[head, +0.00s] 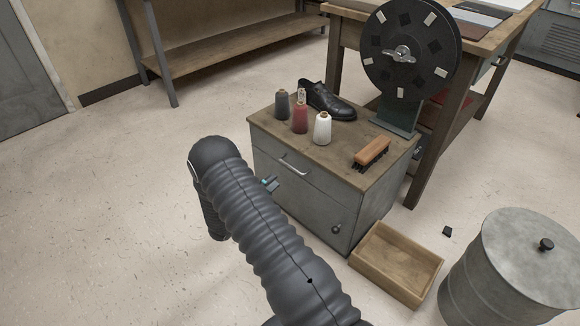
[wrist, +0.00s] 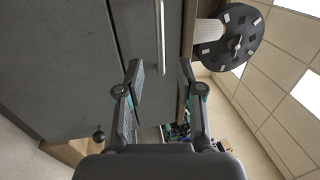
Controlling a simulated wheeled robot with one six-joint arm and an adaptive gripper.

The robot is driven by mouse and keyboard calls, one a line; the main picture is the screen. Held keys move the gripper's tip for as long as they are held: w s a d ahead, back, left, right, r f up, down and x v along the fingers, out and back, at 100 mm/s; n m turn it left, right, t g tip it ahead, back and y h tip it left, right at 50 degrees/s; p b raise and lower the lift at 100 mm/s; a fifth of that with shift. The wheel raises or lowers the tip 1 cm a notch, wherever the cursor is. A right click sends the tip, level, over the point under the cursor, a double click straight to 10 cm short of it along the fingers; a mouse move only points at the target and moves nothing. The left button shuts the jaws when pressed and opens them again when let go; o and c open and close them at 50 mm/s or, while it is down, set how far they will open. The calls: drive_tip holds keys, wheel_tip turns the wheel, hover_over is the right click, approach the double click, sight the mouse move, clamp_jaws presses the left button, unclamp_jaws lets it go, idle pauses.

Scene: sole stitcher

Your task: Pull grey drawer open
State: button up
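The grey drawer (head: 318,180) is the upper front of a small grey cabinet with a wooden top, and it looks shut. Its metal bar handle (head: 294,164) is on the drawer front; in the wrist view the bar handle (wrist: 160,35) runs up the picture. My gripper (wrist: 161,72) is open and empty, its two fingers on either side of the handle's line, with the bar appearing ahead of the fingertips. In the head view my gripper (head: 270,184) is mostly hidden behind my arm, just left of and below the handle.
On the cabinet top stand grey, red and white thread spools (head: 300,118), a black shoe (head: 326,100), a brush (head: 372,152) and a black wheel (head: 410,50). A wooden tray (head: 375,283) and metal bin (head: 515,265) stand at right. Floor at left is clear.

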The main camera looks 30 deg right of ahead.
sight(290, 166)
drive_tip(key=x, duration=0.9)
drive_tip(key=shift+d+p, duration=0.25)
drive_tip(key=shift+p, duration=0.05)
clamp_jaws()
